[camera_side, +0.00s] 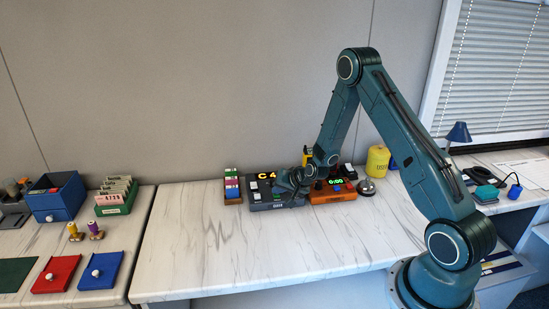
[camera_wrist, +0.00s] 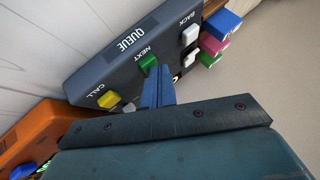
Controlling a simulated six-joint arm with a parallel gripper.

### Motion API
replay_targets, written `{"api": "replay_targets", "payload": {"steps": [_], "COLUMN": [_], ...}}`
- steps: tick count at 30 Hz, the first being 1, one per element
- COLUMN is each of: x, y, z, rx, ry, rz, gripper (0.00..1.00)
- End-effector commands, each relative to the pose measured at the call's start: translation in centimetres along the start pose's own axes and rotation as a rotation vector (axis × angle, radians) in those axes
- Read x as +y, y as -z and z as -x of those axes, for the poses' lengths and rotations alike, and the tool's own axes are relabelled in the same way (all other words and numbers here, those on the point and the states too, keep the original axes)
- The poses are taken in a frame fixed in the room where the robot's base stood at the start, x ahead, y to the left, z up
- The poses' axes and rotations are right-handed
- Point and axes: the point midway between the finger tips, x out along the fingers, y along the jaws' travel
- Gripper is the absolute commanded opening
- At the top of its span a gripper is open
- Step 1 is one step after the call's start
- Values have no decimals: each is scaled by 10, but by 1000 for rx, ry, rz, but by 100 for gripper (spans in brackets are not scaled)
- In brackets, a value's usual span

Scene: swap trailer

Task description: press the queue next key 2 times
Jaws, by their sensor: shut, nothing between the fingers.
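The queue box (camera_wrist: 105,78) is dark grey and marked QUEUE. Its green key (camera_wrist: 148,61), labelled NEXT, lies between a white BACK key (camera_wrist: 190,36) and a yellow CALL key (camera_wrist: 108,99). In the side view the queue box (camera_side: 258,206) sits at the back of the counter, its display (camera_side: 266,176) reading C 4. My gripper (camera_wrist: 156,74) is shut and empty, its blue fingertips right at the green key and overlapping its edge. I cannot tell if they touch or press it. In the side view my gripper (camera_side: 284,187) is over the box.
An orange box (camera_side: 332,197) with a green display reading 0:00 stands close on the right. A holder with coloured blocks (camera_side: 232,187) stands close on the left. A bell (camera_side: 367,187) and a yellow canister (camera_side: 377,161) are farther right. The counter (camera_side: 215,245) in front is clear.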

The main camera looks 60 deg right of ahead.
Motion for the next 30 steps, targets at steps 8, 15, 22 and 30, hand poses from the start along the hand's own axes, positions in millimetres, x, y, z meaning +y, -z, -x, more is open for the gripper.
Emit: {"api": "replay_targets", "payload": {"steps": [8,15,22,30], "x": [-4,-8,-9,-10], "y": [4,8,9,10], "z": [5,12,13,14], "rx": [0,0,0,0], "ry": [0,0,0,0], "rz": [1,1,0,0], "gripper": [0,0,0,0]}}
